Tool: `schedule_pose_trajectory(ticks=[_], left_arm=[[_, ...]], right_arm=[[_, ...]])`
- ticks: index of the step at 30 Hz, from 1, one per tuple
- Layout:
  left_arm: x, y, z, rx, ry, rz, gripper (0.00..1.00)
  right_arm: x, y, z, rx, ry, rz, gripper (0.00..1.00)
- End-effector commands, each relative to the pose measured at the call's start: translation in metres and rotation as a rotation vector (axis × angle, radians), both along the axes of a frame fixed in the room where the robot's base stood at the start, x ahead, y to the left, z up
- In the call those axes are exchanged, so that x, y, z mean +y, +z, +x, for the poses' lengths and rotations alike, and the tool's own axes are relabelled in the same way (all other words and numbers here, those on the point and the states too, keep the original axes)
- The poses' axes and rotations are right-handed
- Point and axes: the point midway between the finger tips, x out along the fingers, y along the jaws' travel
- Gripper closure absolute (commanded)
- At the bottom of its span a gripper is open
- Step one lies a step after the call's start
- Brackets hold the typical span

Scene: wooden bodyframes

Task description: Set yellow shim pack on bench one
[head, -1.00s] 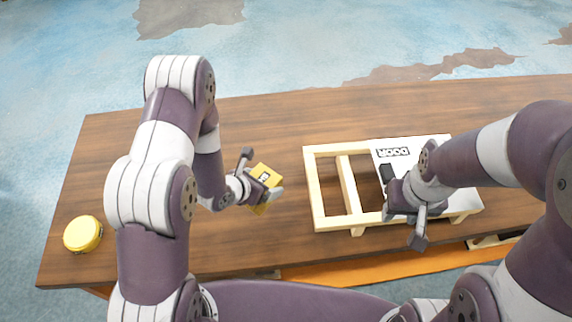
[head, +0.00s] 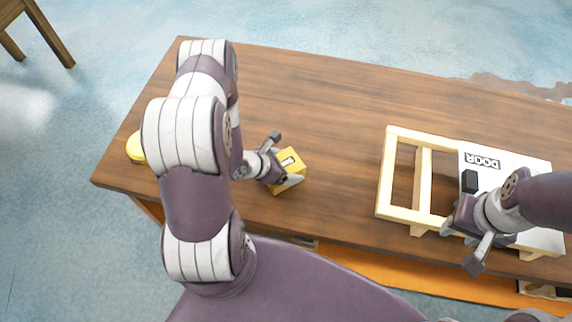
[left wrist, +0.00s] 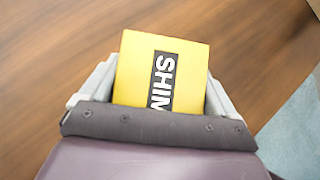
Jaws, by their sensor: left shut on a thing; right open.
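The yellow shim pack (head: 292,164) is a small yellow box with a black label. My left gripper (head: 284,172) is shut on it over the wooden bench (head: 330,95). In the left wrist view the shim pack (left wrist: 150,62) sits between the two fingers (left wrist: 158,95), with the letters "SHIM" partly readable. I cannot tell whether the pack touches the bench top. My right gripper (head: 478,235) is open at the near edge of the wooden frame, by the white DOOR panel.
The pale wooden frame (head: 383,185) with the white DOOR panel (head: 505,168) lies on the right of the bench. A round yellow object (head: 134,147) is at the left end, partly behind my left arm. A wooden chair or stool (head: 45,35) stands at top left. The middle bench top is clear.

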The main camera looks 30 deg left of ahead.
Motion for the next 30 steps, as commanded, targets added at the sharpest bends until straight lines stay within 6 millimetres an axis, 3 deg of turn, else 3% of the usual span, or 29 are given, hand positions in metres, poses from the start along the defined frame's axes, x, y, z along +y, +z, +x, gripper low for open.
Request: schedule_pose_trajectory(ticks=[7,8,9,19,30], left_arm=[[0.0,-0.003,0.001,-0.002,0.0,0.001,0.58],[0.0,-0.002,0.001,0.0,0.001,0.001,0.04],[0.0,-0.002,0.001,-0.001,0.0,0.001,0.0],[0.003,0.006,-0.003,0.0,0.004,0.001,0.0],[0.031,0.06,-0.048,-0.001,0.006,0.001,0.0]], right_arm=[[0.0,-0.002,0.0,0.0,0.0,0.0,0.57],[0.0,-0.001,0.0,0.0,0.0,0.0,0.57],[0.0,-0.001,0.0,0.0,0.0,0.0,0.57],[0.0,0.001,0.0,0.0,0.0,0.0,0.57],[0.0,0.008,0.0,0.0,0.0,0.0,0.57]])
